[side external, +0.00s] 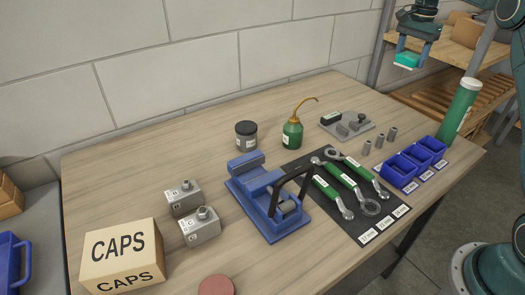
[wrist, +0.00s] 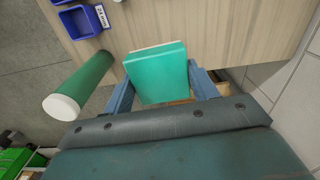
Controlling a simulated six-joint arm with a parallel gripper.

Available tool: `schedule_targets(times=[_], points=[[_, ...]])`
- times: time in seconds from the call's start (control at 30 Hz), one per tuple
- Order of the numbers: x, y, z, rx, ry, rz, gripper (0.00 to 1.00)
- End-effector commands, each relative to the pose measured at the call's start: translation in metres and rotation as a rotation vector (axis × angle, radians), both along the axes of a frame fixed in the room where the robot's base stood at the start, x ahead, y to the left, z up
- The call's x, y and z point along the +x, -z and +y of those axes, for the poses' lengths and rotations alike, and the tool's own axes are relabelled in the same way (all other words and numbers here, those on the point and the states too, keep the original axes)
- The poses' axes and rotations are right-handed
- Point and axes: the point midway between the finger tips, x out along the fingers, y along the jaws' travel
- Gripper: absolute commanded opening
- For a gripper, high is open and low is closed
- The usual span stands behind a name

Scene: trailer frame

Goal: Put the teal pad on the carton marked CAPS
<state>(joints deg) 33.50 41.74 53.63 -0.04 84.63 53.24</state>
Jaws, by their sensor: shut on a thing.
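The teal pad (side external: 407,60) is held by my gripper (side external: 410,46) high at the upper right, above the far right end of the table. In the wrist view the teal pad (wrist: 157,75) sits between the two fingers of my gripper (wrist: 158,85), with a pale layer along its far edge. The carton marked CAPS (side external: 120,255) stands at the near left of the table, far from my gripper.
A blue vise (side external: 268,205) stands mid-table, beside wrenches on a dark mat (side external: 370,228). A green oil can (side external: 292,133), a dark jar (side external: 246,136), grey blocks (side external: 199,228), blue bins (side external: 415,162) and a green cylinder (side external: 458,110) also stand there. A reddish disc (side external: 216,286) lies near the carton.

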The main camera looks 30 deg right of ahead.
Motion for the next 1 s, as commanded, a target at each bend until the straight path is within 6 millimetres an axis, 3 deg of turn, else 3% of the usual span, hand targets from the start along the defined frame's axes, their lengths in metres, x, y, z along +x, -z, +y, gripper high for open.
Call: schedule_targets(times=[0.2,0.5,0.7,1.0], points=[[0.046,0.003,0.065,0.000,-0.144,0.000,0.34],[0.096,0.007,0.170,0.000,-0.351,-0.001,0.34],[0.117,0.010,0.244,0.000,-0.487,-0.001,0.34],[0.129,0.015,0.359,0.000,-0.687,-0.001,0.34]])
